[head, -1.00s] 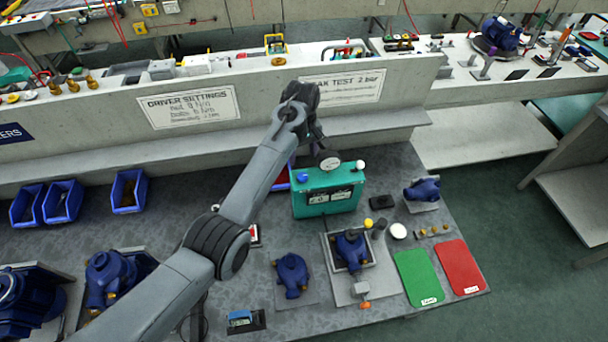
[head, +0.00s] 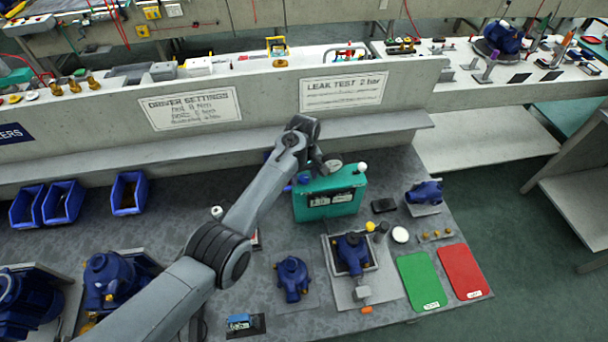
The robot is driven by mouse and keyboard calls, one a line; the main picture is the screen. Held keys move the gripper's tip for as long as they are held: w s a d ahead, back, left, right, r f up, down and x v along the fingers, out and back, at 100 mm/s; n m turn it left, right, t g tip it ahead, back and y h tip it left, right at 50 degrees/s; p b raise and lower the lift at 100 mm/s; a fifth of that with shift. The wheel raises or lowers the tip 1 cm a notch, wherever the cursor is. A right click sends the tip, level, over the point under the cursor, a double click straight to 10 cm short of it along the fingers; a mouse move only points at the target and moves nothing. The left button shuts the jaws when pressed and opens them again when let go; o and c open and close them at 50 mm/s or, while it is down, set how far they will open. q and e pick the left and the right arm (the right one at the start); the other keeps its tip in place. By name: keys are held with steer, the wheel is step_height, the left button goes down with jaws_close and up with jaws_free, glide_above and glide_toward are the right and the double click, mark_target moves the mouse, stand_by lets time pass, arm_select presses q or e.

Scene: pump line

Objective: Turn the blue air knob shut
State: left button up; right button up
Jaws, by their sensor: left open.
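The teal leak-test box (head: 330,205) stands on the dark bench with a round gauge (head: 333,165) on top, partly hidden by my gripper. The blue air knob (head: 303,180) is at the box's upper left corner, just below my gripper. My left gripper (head: 316,168) is over the top left of the box, its jaws open and seen from behind. I cannot tell whether the fingers touch the knob. The knob's turn angle is too small to read. My right gripper is not in view.
A blue pump (head: 351,253) sits in a fixture in front of the box, another (head: 292,277) to its left. A green mat (head: 421,280) and a red mat (head: 463,271) lie at right. A concrete wall with a ledge (head: 200,155) runs behind.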

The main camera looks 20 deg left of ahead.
arm_select(q)
steer(key=c, duration=1)
steer(key=shift+c, duration=0.2)
